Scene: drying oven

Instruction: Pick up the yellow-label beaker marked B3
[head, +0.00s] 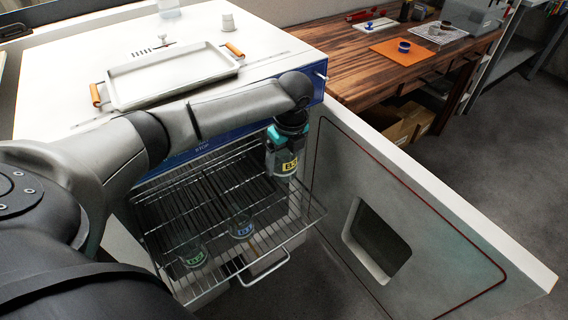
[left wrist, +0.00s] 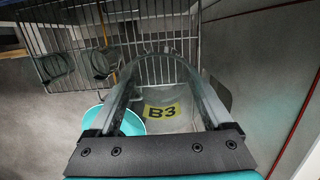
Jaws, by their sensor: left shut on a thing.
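The clear beaker (head: 290,167) with a yellow B3 label is between the fingers of my left gripper (head: 286,146), at the right rear side of the pulled-out wire rack (head: 270,235). The gripper is shut on it. In the left wrist view the fingers (left wrist: 160,92) lie along both sides of the beaker (left wrist: 165,122), its label facing the camera. The beaker looks roughly upright; I cannot tell exactly how far its base is from the wires. My right gripper is not in view.
The open oven door (head: 430,225), with a window opening, stands close to the right of the rack. A white tray (head: 170,76) with orange handles lies on the oven top. A wooden bench (head: 350,70) with an orange mat (head: 404,51) is behind.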

